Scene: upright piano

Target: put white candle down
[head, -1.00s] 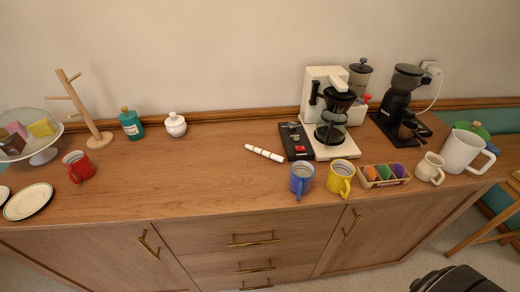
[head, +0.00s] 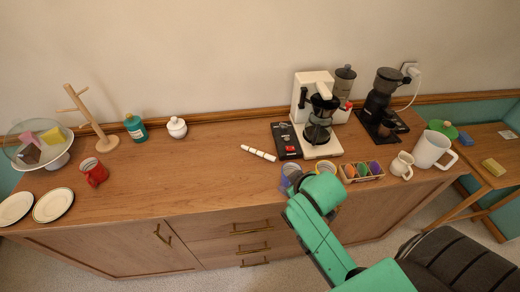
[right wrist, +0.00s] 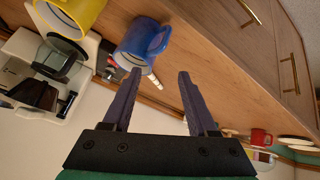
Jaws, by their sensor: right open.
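No object is plainly a white candle; a thin white stick with dark bands (head: 258,153) lies on the wooden sideboard (head: 190,185). In the head view my green right arm reaches over the front edge and hides most of the gripper, the yellow mug and part of the blue mug (head: 290,169). My left gripper is not in view.
A coffee maker (head: 335,116), black grinder (head: 383,100), divided box (head: 361,172), small jug (head: 401,165) and white pitcher (head: 431,149) crowd the right side. A red mug (head: 94,172) and plates (head: 53,205) stand left. The sideboard's middle left is clear.

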